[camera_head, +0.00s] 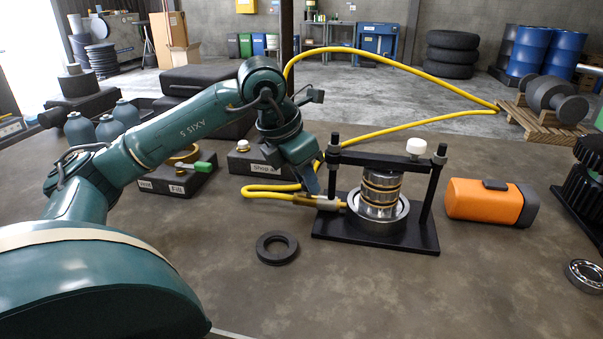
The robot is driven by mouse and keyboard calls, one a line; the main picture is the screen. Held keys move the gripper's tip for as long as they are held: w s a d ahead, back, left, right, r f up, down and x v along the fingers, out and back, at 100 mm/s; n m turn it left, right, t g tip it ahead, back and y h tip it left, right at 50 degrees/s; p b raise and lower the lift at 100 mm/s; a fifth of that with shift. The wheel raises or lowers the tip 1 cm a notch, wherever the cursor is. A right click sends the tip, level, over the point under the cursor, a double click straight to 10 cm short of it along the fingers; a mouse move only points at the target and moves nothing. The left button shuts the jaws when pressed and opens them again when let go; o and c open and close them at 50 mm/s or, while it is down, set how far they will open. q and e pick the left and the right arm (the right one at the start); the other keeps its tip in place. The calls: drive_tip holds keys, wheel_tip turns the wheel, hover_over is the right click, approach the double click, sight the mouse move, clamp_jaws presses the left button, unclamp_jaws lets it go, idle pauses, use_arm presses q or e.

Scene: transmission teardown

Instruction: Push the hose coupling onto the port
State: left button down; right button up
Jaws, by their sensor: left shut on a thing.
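The yellow hose (270,189) runs over the bench and ends in a brass-coloured coupling (303,199). My left gripper (313,192) reaches down at this hose end and is shut on the coupling; its fingers partly hide the grip. The silver port (329,204) points left from the base of the black press stand (400,237). The coupling lies in line with the port and looks to be at or against its end; I cannot tell whether it is seated. My right gripper is not in view.
The stand holds a stack of metal rings (381,192) under a crossbar. A black ring (277,247) lies in front on the bench. An orange case (484,202) lies to the right, a bearing (585,274) at the right edge. Labelled black blocks (178,181) stand behind.

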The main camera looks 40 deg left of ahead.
use_arm(q)
drive_tip(key=c, duration=1.3)
unclamp_jaws()
drive_tip(key=shift+w+d, duration=0.15)
drive_tip(key=shift+d, duration=0.1)
drive_tip(key=shift+o, duration=0.7)
drive_tip(key=shift+a, duration=0.1)
drive_tip(key=shift+r, duration=0.1)
drive_tip(key=p+v, duration=0.1)
drive_tip(key=v, duration=1.2)
drive_tip(key=shift+p, duration=0.4)
